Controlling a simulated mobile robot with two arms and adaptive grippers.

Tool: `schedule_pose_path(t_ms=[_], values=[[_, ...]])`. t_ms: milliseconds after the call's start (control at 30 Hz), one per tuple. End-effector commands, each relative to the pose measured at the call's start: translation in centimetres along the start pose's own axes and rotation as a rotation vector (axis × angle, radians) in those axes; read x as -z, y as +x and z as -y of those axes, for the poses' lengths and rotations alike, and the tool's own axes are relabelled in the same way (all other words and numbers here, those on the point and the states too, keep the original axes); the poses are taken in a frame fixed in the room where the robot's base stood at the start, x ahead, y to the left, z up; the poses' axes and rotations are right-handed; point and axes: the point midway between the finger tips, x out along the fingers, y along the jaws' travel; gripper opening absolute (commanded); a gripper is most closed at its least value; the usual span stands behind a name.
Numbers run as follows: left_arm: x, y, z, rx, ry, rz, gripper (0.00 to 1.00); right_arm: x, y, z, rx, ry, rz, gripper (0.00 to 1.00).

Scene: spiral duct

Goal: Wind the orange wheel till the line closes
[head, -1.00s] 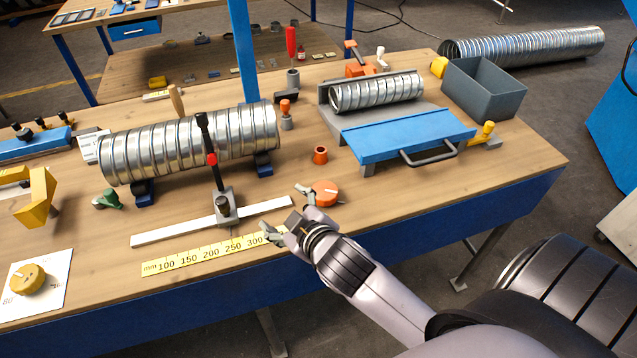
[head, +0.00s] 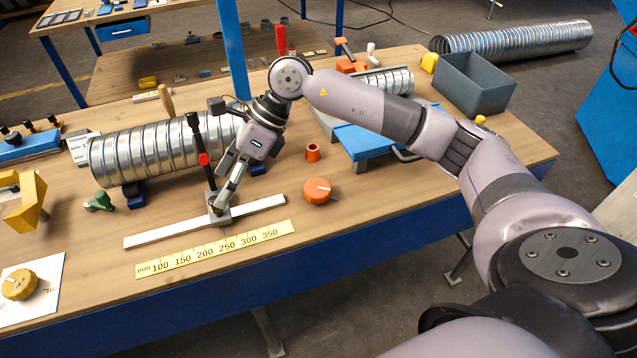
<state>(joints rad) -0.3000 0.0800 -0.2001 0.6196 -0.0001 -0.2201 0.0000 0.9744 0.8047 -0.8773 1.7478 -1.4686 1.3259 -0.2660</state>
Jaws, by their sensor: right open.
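The orange wheel (head: 318,191) is a flat round knob with a short pale mark on top. It lies on the table just right of the white rail's end. My right gripper (head: 221,200) points down, open, at the grey slider block on the white rail (head: 160,234), left of the wheel and apart from it. Its fingers hide part of the block, and I cannot tell whether they touch it. The black upright (head: 197,142) with a red collar rises beside the fingers. The ribbed metal duct (head: 140,157) lies on blue supports behind. My left gripper is not in view.
A yellow millimetre scale (head: 212,249) lies in front of the rail. A small orange cup (head: 313,152) stands behind the wheel. My right arm passes over the blue plate (head: 363,141). The table is clear at the front right. A yellow dial (head: 19,284) sits front left.

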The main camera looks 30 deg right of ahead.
Motion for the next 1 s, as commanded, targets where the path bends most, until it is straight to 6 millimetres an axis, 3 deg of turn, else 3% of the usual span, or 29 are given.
schedule_pose_path(t_ms=[33, 100, 200, 300, 400, 567, 1000], values=[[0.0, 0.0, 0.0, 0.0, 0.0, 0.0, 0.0, 2.2, -2.8, 2.7, 0.091, -0.007, -0.128, 0.76], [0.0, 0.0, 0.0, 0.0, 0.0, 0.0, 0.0, 5.2, -6.3, 5.3, 0.185, 0.004, -0.291, 0.76], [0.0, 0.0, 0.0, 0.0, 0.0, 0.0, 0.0, 8.4, -11.1, 7.5, 0.281, 0.043, -0.464, 0.76], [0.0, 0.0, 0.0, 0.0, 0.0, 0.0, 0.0, 10.3, -14.2, 8.4, 0.333, 0.081, -0.567, 0.76], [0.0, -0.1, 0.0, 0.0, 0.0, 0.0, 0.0, 11.2, -15.4, 8.6, 0.351, 0.099, -0.611, 0.76], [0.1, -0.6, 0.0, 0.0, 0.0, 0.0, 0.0, 12.3, -14.4, 9.1, 0.35, 0.103, -0.62, 0.76], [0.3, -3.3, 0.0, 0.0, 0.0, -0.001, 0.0, 17.5, -7.3, 11.6, 0.346, 0.102, -0.617, 0.76]])
